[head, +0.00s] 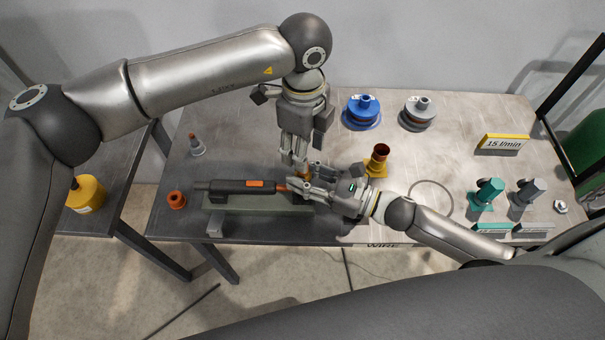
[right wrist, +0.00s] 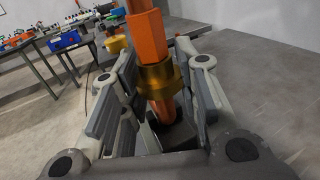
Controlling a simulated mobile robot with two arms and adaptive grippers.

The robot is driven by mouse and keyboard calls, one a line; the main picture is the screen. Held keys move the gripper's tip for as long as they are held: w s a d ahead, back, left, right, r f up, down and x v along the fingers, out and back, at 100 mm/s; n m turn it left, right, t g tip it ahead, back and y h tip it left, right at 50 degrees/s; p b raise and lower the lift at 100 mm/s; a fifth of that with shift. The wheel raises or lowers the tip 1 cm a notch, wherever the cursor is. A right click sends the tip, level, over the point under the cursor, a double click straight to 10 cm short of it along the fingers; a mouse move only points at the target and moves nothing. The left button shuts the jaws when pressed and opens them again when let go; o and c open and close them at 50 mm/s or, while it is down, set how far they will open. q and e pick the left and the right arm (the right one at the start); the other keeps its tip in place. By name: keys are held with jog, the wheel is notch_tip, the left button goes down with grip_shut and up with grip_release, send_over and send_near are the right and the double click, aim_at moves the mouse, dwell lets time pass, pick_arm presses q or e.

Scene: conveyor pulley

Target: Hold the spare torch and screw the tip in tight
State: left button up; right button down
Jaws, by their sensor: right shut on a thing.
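The spare torch (head: 230,187), a dark body with an orange button, lies level on a grey-green block (head: 260,204). Its orange front end points right into my right gripper (head: 290,184). In the right wrist view, an orange hexagonal part (right wrist: 147,36), a brass collar (right wrist: 155,76) and a copper-coloured tip (right wrist: 161,108) lie in line between the fingers of my right gripper (right wrist: 150,85). That gripper is shut around the tip end; the exact contact is partly hidden. My left gripper (head: 291,158) points down just above it; its fingertips are partly hidden and its opening is unclear.
A yellow-based holder (head: 377,163) stands just behind my right gripper. Blue (head: 362,112) and grey (head: 419,113) spools stand at the back. An orange cup (head: 177,200) and a grey cone-shaped part (head: 196,146) are left. Teal (head: 487,193) and grey (head: 525,195) parts stand right.

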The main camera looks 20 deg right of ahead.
pick_arm(q)
jog(key=shift+f, duration=2.3)
grip_shut()
